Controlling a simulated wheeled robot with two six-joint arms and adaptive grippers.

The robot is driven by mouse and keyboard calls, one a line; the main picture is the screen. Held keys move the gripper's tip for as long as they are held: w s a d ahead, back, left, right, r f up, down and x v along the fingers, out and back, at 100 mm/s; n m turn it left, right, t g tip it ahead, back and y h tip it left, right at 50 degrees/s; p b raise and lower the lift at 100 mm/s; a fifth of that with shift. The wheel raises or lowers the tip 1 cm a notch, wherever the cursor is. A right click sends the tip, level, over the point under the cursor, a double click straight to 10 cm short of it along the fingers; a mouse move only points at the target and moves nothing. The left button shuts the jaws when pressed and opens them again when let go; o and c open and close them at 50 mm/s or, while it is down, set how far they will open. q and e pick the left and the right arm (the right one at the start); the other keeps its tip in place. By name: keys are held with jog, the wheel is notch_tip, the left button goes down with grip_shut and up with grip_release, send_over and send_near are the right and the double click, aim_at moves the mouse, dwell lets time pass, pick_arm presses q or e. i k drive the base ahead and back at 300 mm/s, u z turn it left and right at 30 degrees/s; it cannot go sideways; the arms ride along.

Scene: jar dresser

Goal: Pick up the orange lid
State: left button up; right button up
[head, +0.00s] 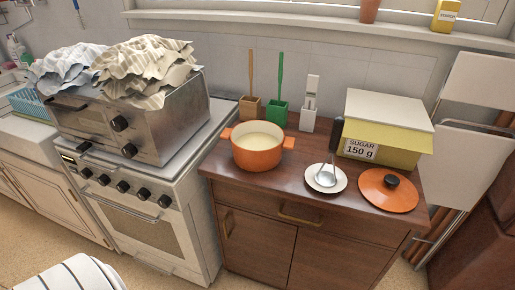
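The orange lid (375,194) is round and flat with a black knob on top. It lies on the right end of the brown dresser top (290,185), close to the front edge. An orange pot (257,155) with pale contents stands uncovered on the left part of the same top. Neither of my grippers shows in the head view.
A white saucer (312,184) with a ladle (328,172) is left of the lid. A yellow sugar box (405,145) stands behind it. Brush holders (277,111) stand at the back. A stove (150,205) adjoins on the left. Folded chairs (465,150) are at right.

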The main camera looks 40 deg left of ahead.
aim_at(388, 190)
jog(key=z, duration=2.25)
jog(key=i, duration=1.35)
jog(key=u, duration=2.1)
